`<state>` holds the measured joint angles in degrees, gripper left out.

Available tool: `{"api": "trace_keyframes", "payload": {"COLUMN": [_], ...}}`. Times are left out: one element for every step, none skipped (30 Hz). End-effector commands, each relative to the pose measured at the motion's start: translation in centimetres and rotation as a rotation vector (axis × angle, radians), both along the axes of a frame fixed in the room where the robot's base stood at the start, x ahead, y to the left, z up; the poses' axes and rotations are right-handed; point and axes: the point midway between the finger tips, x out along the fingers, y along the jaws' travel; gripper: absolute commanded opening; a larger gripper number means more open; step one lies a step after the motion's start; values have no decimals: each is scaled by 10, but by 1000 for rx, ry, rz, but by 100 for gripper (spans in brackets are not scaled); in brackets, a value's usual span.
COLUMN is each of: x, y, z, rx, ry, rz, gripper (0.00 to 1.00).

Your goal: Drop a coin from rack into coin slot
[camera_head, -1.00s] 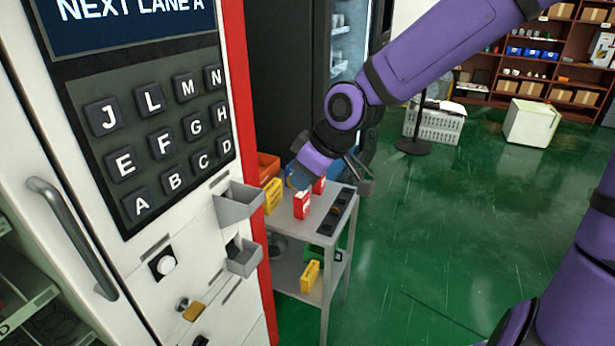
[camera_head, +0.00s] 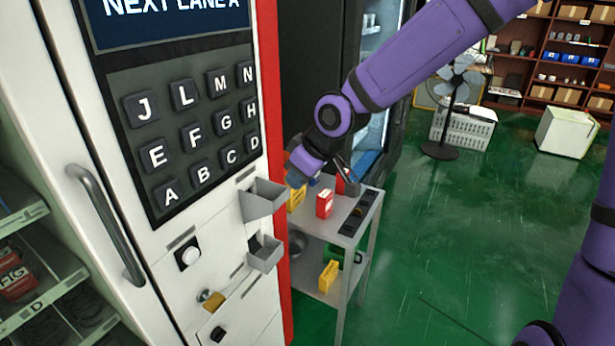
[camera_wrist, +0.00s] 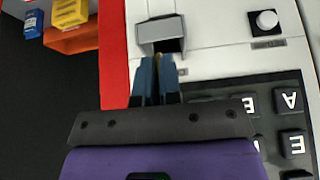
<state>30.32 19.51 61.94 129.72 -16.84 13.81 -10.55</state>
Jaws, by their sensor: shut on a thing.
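My gripper (camera_head: 296,177) is beside the upper grey open-topped box (camera_head: 263,199) on the vending machine front. In the wrist view, my blue fingers (camera_wrist: 158,75) are closed together. A small sliver of gold, which looks like the edge of a coin (camera_wrist: 158,57), shows between their tips; most of it is hidden. The tips point at a grey box with a dark opening (camera_wrist: 160,33). A slot inside it cannot be made out. The dark coin rack (camera_head: 360,213) lies on the cart top, with a yellowish round piece in it.
A second grey box (camera_head: 264,253) is below the first. A keypad (camera_head: 190,140), white knob (camera_head: 190,256) and handle (camera_head: 105,225) are on the machine. The cart (camera_head: 345,240) holds a red box (camera_head: 324,204) and yellow boxes. Green floor at right is open.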

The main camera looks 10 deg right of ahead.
Motion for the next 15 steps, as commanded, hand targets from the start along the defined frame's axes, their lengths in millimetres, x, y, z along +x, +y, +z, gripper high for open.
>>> {"api": "trace_keyframes", "payload": {"x": [2,3,5,7,9,11,12,14,15,17,18,20,21,22,24], "y": [5,7,9,11,13,15,17,19,22,24,26,28,30,31,33], "z": [-2,-3,-4,-4,-5,-6,-6,-7,-9,-10,-10,-11,-13,-15,-18], "rx": [0,-1,-1,0,0,0,0,0,-1,0,-1,-1,-1,-1,-1], "ry": [0,0,1,0,1,0,0,1,1,1,1,0,1,2,1], "rz": [4,4,4,4,3,4,4,3,4,3,4,3,4,3,4], "gripper": [0,0,0,0,0,0,0,0,0,0,0,0,0,0,0]}}
